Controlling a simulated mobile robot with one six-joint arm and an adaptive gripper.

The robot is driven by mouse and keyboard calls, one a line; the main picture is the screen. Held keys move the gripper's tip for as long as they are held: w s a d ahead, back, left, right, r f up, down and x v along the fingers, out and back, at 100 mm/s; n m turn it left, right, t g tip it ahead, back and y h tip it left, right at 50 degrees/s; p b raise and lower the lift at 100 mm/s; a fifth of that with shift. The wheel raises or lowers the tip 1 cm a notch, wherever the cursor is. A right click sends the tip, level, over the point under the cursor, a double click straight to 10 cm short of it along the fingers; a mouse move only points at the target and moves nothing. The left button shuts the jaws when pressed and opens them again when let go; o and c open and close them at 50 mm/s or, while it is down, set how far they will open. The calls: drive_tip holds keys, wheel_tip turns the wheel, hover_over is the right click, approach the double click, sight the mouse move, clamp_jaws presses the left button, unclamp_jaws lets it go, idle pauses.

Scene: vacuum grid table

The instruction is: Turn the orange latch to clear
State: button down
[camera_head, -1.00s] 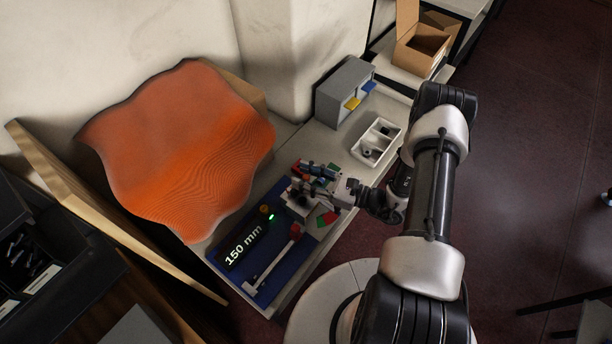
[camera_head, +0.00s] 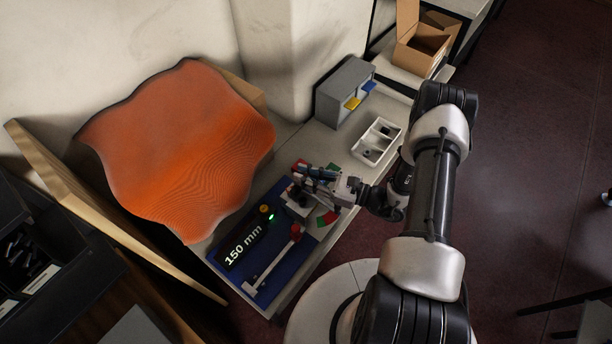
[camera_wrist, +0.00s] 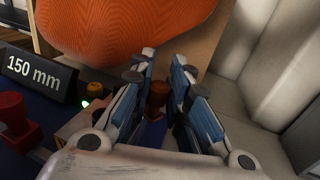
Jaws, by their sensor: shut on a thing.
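My gripper (camera_head: 308,179) is low over the blue fixture board on the table. In the wrist view, its two blue-padded fingers (camera_wrist: 163,72) reach forward with a dark orange knob (camera_wrist: 157,91) between them. I take this knob to be the orange latch's handle; my gripper is shut on it. The rest of the latch is hidden by the fingers and wrist. A red and green marked sector (camera_head: 326,217) shows beside the wrist in the head view. Which mark the latch points to cannot be seen.
A black display (camera_head: 243,246) reading 150 mm and a red-ended lever (camera_head: 272,262) lie on the blue board (camera_head: 222,258). A wavy orange sheet (camera_head: 180,145) stands behind. A white divided tray (camera_head: 376,141) and a grey drawer box (camera_head: 343,92) stand farther back.

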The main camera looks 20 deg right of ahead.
drive_tip(key=shift+w+a+f+n+g+y+b, duration=0.15)
drive_tip(key=shift+w+n+g+y+b, duration=0.35)
drive_tip(key=shift+n+g+b, duration=0.7)
drive_tip(key=shift+w+a+r+n+g+y+b, duration=0.15)
drive_tip(key=shift+w+n+g+y+b, duration=0.15)
drive_tip(key=shift+n+g+y+b, duration=0.8)
drive_tip(key=shift+w+a+f+n+g+y+b, duration=0.15)
drive_tip(key=shift+w+n+g+b, duration=0.45)
drive_tip(key=shift+g, duration=1.1)
drive_tip(key=shift+s, duration=0.15)
drive_tip(key=c, duration=1.5)
unclamp_jaws()
drive_tip(key=shift+d, duration=0.1)
drive_tip(key=d, duration=0.4)
drive_tip(key=s+d, duration=0.1)
drive_tip(key=d, duration=0.6)
drive_tip(key=shift+s+d, duration=0.35)
drive_tip(key=shift+s, duration=0.05)
